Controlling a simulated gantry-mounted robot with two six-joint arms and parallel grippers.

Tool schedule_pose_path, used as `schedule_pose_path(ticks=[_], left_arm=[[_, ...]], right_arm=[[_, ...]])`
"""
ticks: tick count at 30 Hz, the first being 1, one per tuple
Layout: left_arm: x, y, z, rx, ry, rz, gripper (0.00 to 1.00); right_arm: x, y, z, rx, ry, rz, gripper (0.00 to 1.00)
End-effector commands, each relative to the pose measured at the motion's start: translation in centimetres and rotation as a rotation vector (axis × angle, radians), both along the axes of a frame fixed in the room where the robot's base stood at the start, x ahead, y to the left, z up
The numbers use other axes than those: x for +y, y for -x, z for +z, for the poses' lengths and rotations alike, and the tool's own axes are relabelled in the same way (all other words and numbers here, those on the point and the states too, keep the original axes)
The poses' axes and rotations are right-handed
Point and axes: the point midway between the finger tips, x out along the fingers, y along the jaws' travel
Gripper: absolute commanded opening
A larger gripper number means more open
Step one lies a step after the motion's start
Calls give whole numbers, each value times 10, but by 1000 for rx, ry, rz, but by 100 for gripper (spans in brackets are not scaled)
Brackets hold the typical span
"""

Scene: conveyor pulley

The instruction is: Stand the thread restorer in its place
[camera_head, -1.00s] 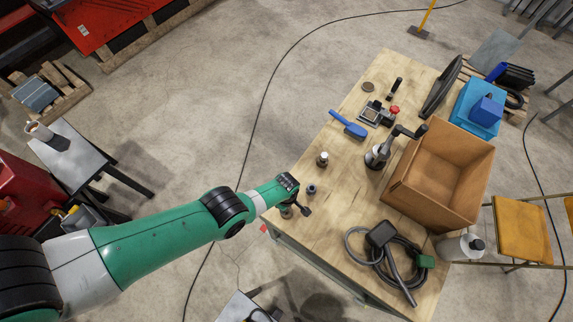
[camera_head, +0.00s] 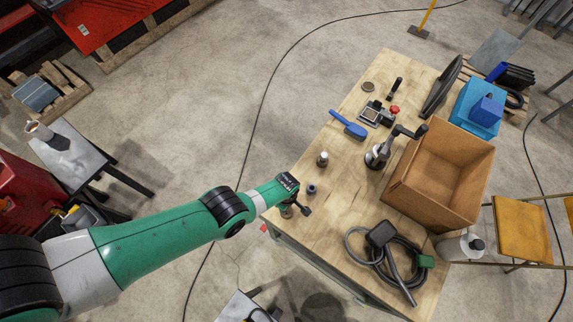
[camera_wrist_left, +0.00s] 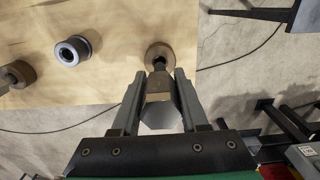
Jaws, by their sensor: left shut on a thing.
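My left gripper (camera_wrist_left: 158,82) is at the near left edge of the wooden table, pointing down; it also shows in the head view (camera_head: 294,205). Its fingers are shut on a tan and grey, angular piece (camera_wrist_left: 160,100), which I take for the thread restorer. A dark, narrow end of the piece lies over the middle of a round brown holder (camera_wrist_left: 149,52) at the table edge. I cannot tell whether that end is inside the holder or above it. The fingers hide part of the piece. My right gripper is not in view.
A dark ring with a pale bore (camera_wrist_left: 73,50) and another brown round piece (camera_wrist_left: 12,76) stand beside the holder.

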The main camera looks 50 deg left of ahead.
Motion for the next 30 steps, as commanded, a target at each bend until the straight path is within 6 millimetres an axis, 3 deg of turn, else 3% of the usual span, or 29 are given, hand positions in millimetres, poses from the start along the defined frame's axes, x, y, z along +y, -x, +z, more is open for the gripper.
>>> schedule_pose_path(ticks=[30], left_arm=[[0, 0, -20, 0, 0, 0, 0]], right_arm=[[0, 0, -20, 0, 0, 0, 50]])
